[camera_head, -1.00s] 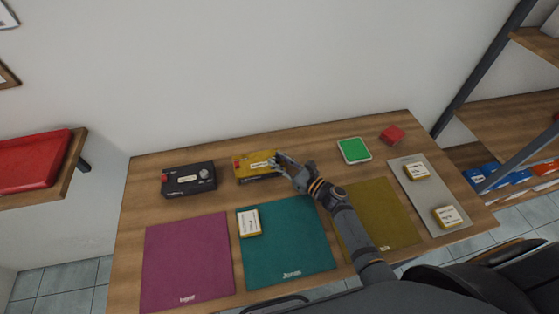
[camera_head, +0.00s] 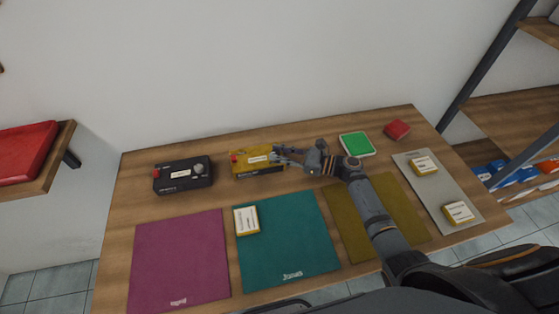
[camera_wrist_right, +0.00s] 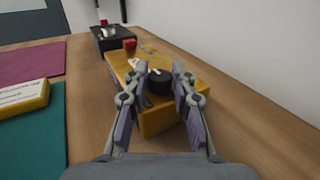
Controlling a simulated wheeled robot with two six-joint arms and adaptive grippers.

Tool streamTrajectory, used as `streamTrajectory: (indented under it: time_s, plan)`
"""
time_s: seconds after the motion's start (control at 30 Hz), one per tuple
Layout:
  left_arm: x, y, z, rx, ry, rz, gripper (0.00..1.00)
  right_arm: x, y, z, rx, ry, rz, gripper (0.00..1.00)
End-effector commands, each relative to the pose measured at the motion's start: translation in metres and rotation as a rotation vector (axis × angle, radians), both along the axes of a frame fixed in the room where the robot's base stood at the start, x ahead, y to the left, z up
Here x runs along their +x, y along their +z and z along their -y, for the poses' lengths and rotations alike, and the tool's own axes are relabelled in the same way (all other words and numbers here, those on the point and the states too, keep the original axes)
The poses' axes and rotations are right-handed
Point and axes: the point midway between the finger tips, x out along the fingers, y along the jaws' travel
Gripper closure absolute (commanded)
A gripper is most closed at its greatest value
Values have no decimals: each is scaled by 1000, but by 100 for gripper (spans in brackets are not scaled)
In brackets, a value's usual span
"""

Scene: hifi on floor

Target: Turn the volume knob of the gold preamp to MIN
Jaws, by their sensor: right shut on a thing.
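The gold preamp (camera_head: 256,172) stands at the back of the table, left of my right gripper (camera_head: 275,154). It has a red part at its left end and a pale label on top. In the right wrist view the gold preamp (camera_wrist_right: 160,122) lies under my right gripper (camera_wrist_right: 159,70). The fingers stand on both sides of its round black volume knob (camera_wrist_right: 159,84) and are shut on it. A small white mark shows beside the knob; the knob's pointer and the MIN mark cannot be read. My left gripper is not in view.
A black box with a knob (camera_head: 165,186) stands left of the gold preamp. A green-topped box (camera_head: 355,144) and a red block (camera_head: 397,130) stand to the right. Purple (camera_head: 180,262), teal (camera_head: 290,235) and olive mats lie in front. A labelled yellow box (camera_head: 246,220) lies on the teal mat.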

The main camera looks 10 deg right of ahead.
Motion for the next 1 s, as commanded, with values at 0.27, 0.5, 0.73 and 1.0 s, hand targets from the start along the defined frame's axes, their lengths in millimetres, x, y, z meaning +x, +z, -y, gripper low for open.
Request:
streamTrajectory:
  time_s: [0.27,0.5,0.73,1.0]
  plan:
    - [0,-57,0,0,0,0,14,6,-8,2,0,245,4,100]
    - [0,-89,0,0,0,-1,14,8,-6,2,0,410,2,100]
    - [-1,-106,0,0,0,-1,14,8,-3,2,2,507,1,100]
    - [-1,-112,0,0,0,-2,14,8,-1,2,2,549,-1,100]
